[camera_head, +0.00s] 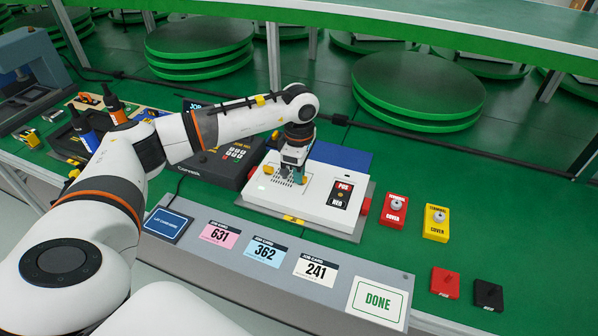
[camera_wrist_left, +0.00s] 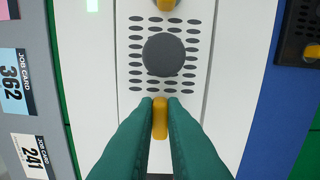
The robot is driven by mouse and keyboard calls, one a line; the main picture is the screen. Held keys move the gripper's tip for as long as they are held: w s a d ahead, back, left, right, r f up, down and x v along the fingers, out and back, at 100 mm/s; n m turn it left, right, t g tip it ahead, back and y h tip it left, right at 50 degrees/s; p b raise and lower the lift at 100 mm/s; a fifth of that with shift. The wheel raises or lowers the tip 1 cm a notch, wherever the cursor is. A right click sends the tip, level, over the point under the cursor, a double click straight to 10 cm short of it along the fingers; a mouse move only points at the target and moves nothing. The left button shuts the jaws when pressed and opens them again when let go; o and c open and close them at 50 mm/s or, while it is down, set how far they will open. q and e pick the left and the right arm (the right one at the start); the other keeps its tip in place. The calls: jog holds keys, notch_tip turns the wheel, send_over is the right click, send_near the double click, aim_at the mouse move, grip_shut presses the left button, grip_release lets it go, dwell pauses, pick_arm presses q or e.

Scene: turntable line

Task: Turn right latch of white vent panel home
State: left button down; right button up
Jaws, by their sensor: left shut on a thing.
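The white vent panel (camera_wrist_left: 130,108) has rows of dark slots and a round dark grey disc (camera_wrist_left: 163,55) in its middle. It also shows on the white unit in the head view (camera_head: 281,182). The right latch (camera_wrist_left: 160,118) is a small yellow bar, lying lengthwise up and down in the wrist view. My left gripper (camera_wrist_left: 160,103) is shut on it, with the green fingers on both sides hiding its flanks. In the head view the left gripper (camera_head: 298,179) points down at the panel. The left latch (camera_wrist_left: 166,4) is yellow and cut off at the wrist view's top edge.
The white unit (camera_head: 325,212) carries POS and NEG terminals (camera_head: 341,194). A dark keypad device (camera_head: 228,165) stands close on its left. Red and yellow cover blocks (camera_head: 394,211) (camera_head: 436,223) stand to the right. Job cards (camera_head: 266,250) lie on the grey front ledge.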

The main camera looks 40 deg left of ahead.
pick_arm(q)
jog(key=shift+r, duration=0.1)
jog(key=c, duration=1.5)
grip_release()
notch_tip(320, 180, up, 12)
jog(key=shift+b, duration=0.35)
